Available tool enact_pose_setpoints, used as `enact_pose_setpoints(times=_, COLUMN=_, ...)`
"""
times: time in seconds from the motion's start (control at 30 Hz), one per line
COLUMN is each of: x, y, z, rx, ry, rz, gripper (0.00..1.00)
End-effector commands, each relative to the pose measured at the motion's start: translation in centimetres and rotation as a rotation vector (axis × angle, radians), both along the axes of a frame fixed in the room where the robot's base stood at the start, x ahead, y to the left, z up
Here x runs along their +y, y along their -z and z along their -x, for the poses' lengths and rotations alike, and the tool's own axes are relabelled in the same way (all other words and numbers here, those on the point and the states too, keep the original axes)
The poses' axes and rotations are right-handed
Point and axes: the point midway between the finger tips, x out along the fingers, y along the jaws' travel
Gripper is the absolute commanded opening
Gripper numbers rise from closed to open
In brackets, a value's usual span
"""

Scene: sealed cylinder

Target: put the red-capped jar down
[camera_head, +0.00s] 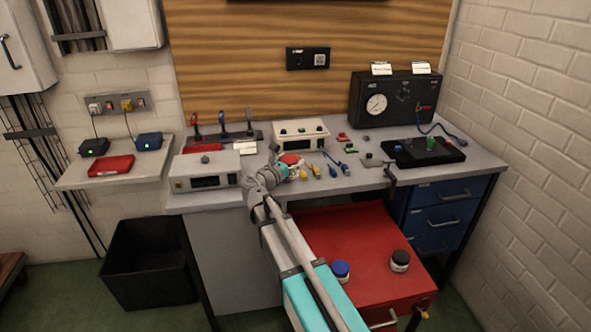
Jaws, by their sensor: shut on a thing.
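The red-capped jar (290,159) is at the front of the grey workbench (225,198), near its middle. Only its red top shows clearly; my gripper (291,171) covers most of its body. My gripper is shut on the jar, with the arm reaching up from the bottom of the picture. I cannot tell whether the jar touches the bench top. A blue-capped jar (341,271) and a black-capped jar (400,261) stand on the red cabinet top (345,230) below the bench.
A white instrument box (205,171) is left of my gripper, and another (300,134) is behind it. Small coloured connectors (333,170) lie to the right. A black gauge box (392,101) stands at the back right. A black bin (150,262) is at lower left.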

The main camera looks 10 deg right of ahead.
Motion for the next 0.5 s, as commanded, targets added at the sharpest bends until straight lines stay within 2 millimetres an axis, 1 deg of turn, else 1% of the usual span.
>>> enact_pose_setpoints(times=0.17, x=0.0, y=0.8, z=-0.5, rx=0.0, ry=0.0, rz=0.0, gripper=0.34)
enact_pose_setpoints(times=0.27, x=0.0, y=1.5, z=-1.0, rx=0.0, ry=0.0, rz=0.0, gripper=0.34)
enact_pose_setpoints(times=0.5, x=0.0, y=3.5, z=-0.8, rx=0.0, ry=0.0, rz=0.0, gripper=0.34)
